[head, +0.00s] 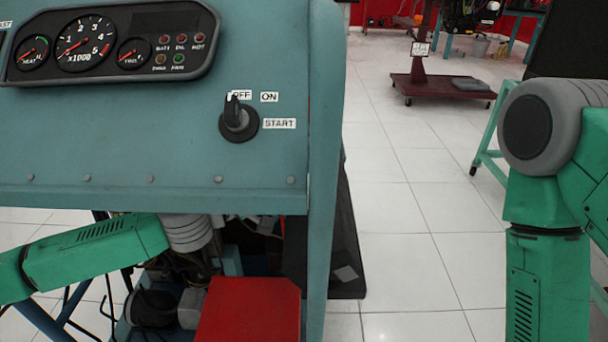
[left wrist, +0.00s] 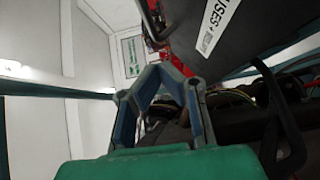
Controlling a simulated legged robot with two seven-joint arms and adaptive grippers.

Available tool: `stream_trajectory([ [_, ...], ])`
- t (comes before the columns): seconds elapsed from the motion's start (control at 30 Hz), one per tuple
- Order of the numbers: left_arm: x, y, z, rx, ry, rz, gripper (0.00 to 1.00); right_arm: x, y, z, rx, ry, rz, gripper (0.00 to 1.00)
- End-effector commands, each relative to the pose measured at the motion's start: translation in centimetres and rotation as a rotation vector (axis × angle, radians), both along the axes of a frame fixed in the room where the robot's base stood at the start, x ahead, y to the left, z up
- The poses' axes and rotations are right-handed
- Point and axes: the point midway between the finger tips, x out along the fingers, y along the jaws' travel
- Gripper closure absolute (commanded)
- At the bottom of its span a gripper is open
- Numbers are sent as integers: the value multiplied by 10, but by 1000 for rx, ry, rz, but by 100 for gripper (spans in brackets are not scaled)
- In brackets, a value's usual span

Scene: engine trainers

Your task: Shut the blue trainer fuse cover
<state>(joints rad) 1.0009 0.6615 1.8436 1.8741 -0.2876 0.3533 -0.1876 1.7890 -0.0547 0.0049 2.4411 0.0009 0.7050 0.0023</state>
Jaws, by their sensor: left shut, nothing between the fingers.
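The blue trainer's panel (head: 130,165) fills the left of the head view, with dials and an OFF/ON/START key switch (head: 238,120). In the left wrist view a dark cover (left wrist: 235,50) with a white FUSES label (left wrist: 213,22) hangs tilted at the upper right. How far open it stands I cannot tell. My left gripper (left wrist: 160,72) is shut and empty, just left of and below the cover; I cannot tell whether they touch. In the head view my left arm passes under the panel and its gripper is hidden. My right arm is at the right edge, its gripper out of view.
A red box (head: 250,310) sits below the panel, among the trainer's frame and dark engine parts. A wheeled red stand (head: 440,85) is far back. The tiled floor between is clear.

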Motion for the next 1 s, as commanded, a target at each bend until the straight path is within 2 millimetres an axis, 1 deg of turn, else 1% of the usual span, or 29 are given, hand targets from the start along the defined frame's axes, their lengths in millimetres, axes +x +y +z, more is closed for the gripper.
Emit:
stream_trajectory([
  [0.03,3,-10,-1,-1,-1,-3,100,0,0,-4,0,0,0,58],
  [0.1,1,-20,-2,-3,0,-4,100,0,0,-6,0,0,0,58],
  [0.2,1,-31,-2,-3,-1,-2,100,0,0,-9,0,-1,0,58],
  [0.3,1,-37,-2,-2,-1,-1,100,0,0,-10,0,-1,0,58],
  [0.77,1,-41,-1,2,-1,0,100,0,0,-10,0,-1,0,58],
  [0.87,1,-42,1,16,-2,0,100,0,0,-6,0,-1,0,58],
  [1.0,2,-50,3,66,-5,-1,100,0,0,4,0,-1,0,58],
])
